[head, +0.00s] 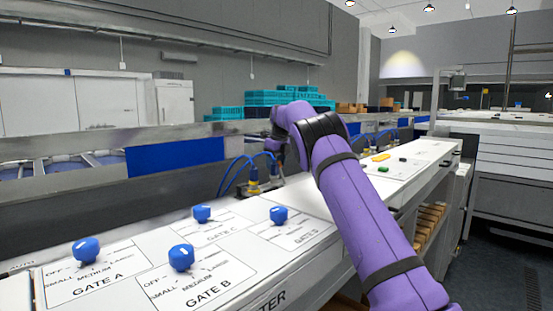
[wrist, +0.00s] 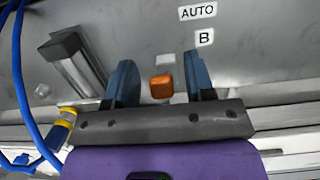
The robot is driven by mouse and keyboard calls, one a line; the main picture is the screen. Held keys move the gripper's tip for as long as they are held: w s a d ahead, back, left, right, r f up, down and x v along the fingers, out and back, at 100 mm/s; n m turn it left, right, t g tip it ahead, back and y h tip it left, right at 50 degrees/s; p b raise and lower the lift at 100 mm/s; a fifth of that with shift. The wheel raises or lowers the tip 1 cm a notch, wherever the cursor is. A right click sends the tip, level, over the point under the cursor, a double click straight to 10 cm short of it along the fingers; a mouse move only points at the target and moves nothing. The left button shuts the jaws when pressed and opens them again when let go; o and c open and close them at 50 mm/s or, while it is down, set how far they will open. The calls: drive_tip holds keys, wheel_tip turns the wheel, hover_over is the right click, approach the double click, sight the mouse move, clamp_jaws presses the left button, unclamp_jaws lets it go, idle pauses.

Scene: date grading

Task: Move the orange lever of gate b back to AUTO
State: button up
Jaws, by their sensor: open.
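In the wrist view the orange lever (wrist: 161,86) shows as a small orange block between the two dark blue fingers of my gripper (wrist: 158,68). The fingers are open, one on each side of it, with a gap on both sides. I cannot tell how deep the lever sits between them. On the grey plate beyond are an AUTO label (wrist: 198,12) and a B label (wrist: 204,37), both up and to the right of the lever. In the head view my purple arm reaches over the panel; the lever and fingertips cannot be made out there.
A grey cylinder block (wrist: 70,58) and a yellow-and-blue fitting (wrist: 63,128) with blue hose stand left of my gripper. On the white panel, blue knobs for gate A (head: 86,250), gate B (head: 181,257) and others stick up. Teal crates (head: 280,97) sit farther back.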

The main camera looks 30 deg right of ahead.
sight(279, 162)
drive_tip(key=r, duration=0.3)
drive_tip(key=s+r, duration=0.1)
drive_tip(key=r, duration=0.5)
drive_tip(key=shift+s+d+r, duration=0.2)
drive_tip(key=shift+d+r, duration=0.1)
drive_tip(key=shift+s+r, duration=0.15)
drive_tip(key=shift+r, duration=0.3)
drive_tip(key=s+a+r+n+t, duration=0.1)
drive_tip(key=s+a+r+n, duration=0.1)
drive_tip(key=s+r+n, duration=0.65)
drive_tip(key=s+a+r+n+t, duration=0.1)
drive_tip(key=s+a+n, duration=0.2)
drive_tip(key=s, duration=0.6)
drive_tip(key=s+a+r+n, duration=0.15)
drive_tip(key=s+n, duration=0.25)
drive_tip(key=s, duration=0.6)
drive_tip(key=s+a+f+n, duration=0.3)
drive_tip(key=s+f+n, duration=0.2)
drive_tip(key=s, duration=0.5)
drive_tip(key=s+a+f+n+t, duration=0.1)
drive_tip(key=s+a+f+n, duration=0.2)
drive_tip(key=s+f+n, duration=0.3)
drive_tip(key=s+a+f+n, duration=0.3)
drive_tip(key=s+f+n, duration=0.2)
drive_tip(key=s, duration=0.9)
wheel_tip(279, 162, down, 3)
drive_tip(key=shift+s+a+h, duration=0.2)
drive_tip(key=shift+h, duration=0.1)
